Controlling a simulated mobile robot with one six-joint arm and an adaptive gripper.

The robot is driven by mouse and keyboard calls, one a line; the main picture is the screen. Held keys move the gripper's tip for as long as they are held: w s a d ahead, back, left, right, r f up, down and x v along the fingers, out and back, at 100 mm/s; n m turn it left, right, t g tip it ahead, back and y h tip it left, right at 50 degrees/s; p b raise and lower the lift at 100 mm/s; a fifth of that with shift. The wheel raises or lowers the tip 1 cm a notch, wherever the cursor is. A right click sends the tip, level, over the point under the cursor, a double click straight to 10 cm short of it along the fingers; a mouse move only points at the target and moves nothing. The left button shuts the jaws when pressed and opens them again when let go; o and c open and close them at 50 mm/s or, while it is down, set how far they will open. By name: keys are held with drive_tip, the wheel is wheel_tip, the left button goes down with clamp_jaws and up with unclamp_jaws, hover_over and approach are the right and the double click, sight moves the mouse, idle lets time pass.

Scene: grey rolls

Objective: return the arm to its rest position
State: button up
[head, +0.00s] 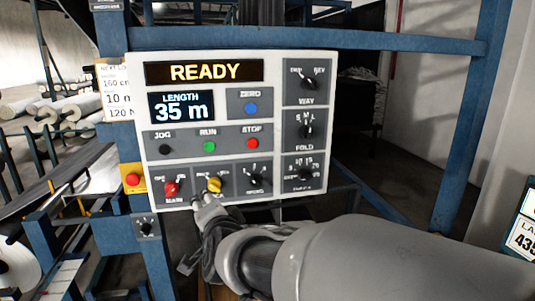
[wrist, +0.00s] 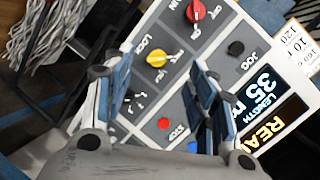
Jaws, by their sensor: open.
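My gripper (head: 203,202) is in front of the lower left of a white control panel (head: 272,210), just below its yellow knob (head: 214,185). In the wrist view my gripper (wrist: 160,80) is open, with its two blue-padded fingers spread and nothing between them but the panel behind. The yellow knob (wrist: 157,58) shows there between the fingers, near the label LOCK. I cannot tell whether a fingertip touches the knob. My grey arm reaches in from the lower right in the head view and hides the space below the panel.
The panel's screens read READY (head: 204,72) and LENGTH 35 m (head: 181,106). A red knob (head: 171,188) is left of the yellow one. A red emergency button (head: 133,179) sits on a blue post (head: 152,255). Blue frame bars (head: 310,40) surround the panel. Rolls (head: 68,107) lie at far left.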

drive_tip(key=s+d+f+n+g+h, duration=0.1)
drive_tip(key=s+d+f+n+g, duration=0.2)
drive_tip(key=s+d, duration=0.6)
drive_tip(key=s+d+f+n+g+h, duration=0.2)
drive_tip(key=s+d+f+n+g, duration=0.1)
drive_tip(key=s+d, duration=0.6)
drive_tip(key=s+d+f+n+g+h, duration=0.2)
drive_tip(key=s+d+f, duration=0.1)
drive_tip(key=s+d, duration=0.6)
drive_tip(key=s, duration=0.4)
drive_tip(key=shift+s+d+f+n+g, duration=0.15)
drive_tip(key=shift+d+f+n+g, duration=0.25)
